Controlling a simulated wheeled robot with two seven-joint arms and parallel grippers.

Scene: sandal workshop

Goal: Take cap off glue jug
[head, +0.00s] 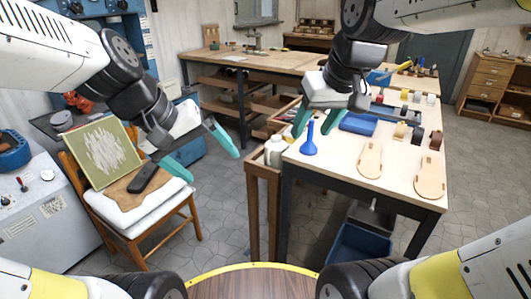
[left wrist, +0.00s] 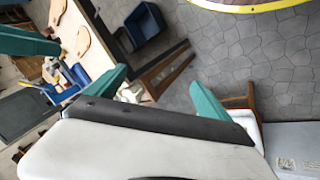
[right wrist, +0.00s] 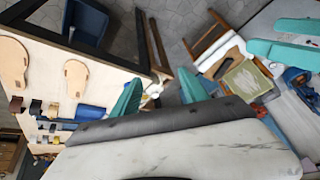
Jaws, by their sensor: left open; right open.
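The glue jug (head: 275,152) looks like a small white bottle. It stands upright on a narrow wooden stand beside the workbench's left edge. Its cap is too small to make out. My left gripper (head: 214,167) is open and empty, to the left of the jug and apart from it. My right gripper (head: 313,131) is open and empty, up and to the right of the jug, over the bench's near left corner. The jug shows partly between the open fingers in the right wrist view (right wrist: 151,92) and small in the left wrist view (left wrist: 130,92).
A blue funnel-like tool (head: 309,143) is near my right fingers. A chair (head: 125,222) with a cushion and framed screen stands left. Open floor lies between chair and stand.

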